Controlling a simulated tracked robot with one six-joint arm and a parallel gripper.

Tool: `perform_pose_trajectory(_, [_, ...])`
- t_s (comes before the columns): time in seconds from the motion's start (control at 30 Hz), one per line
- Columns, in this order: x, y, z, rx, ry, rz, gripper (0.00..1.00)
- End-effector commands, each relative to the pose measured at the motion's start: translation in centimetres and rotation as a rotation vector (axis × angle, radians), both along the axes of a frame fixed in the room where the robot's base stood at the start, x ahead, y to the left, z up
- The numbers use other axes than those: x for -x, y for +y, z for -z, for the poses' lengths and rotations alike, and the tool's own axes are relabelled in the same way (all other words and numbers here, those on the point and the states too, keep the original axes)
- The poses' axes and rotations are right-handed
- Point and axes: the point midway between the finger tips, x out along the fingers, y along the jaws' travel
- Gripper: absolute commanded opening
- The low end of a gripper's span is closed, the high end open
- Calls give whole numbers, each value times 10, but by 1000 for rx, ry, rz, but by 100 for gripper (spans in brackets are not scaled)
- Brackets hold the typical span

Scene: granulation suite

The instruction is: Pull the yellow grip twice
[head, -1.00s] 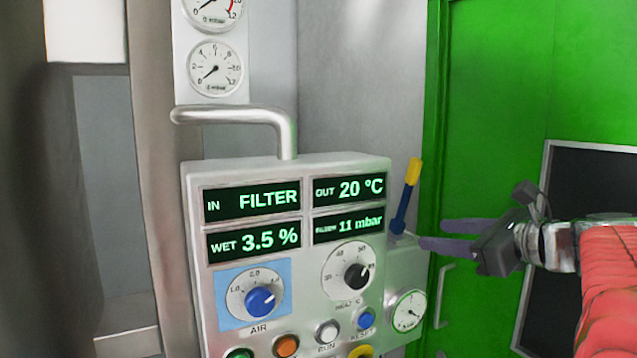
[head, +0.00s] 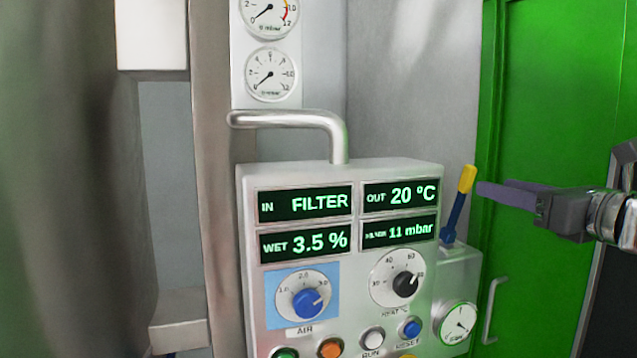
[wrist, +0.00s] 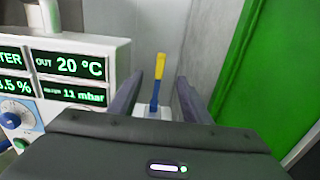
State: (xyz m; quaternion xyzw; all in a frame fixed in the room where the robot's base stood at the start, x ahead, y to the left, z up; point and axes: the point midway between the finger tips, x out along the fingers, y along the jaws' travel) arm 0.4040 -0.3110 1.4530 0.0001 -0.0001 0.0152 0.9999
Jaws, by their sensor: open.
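The yellow grip (head: 467,179) tops a blue lever (head: 453,217) that stands up, leaning slightly right, from a grey box (head: 462,268) on the right side of the control panel. In the wrist view the yellow grip (wrist: 160,66) shows between my two fingers, beyond their tips. My gripper (head: 482,188) is open and empty, its purple-grey fingers pointing left at the grip from the right in the head view. In the head view the tips overlap or nearly meet the grip's right edge; I cannot tell whether they touch.
The control panel (head: 345,172) with displays, knobs and buttons stands left of the lever. A bent metal pipe (head: 290,119) rises behind it. A green door (head: 545,80) with a handle (head: 493,310) is on the right. A round gauge (head: 456,322) sits below the lever.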

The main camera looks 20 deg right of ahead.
Motion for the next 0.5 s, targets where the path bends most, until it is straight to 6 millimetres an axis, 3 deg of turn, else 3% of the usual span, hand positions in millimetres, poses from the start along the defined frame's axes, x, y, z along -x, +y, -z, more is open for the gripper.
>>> perform_pose_trajectory(0.5, [-55, 1, 0, 0, 0, -1, 44])
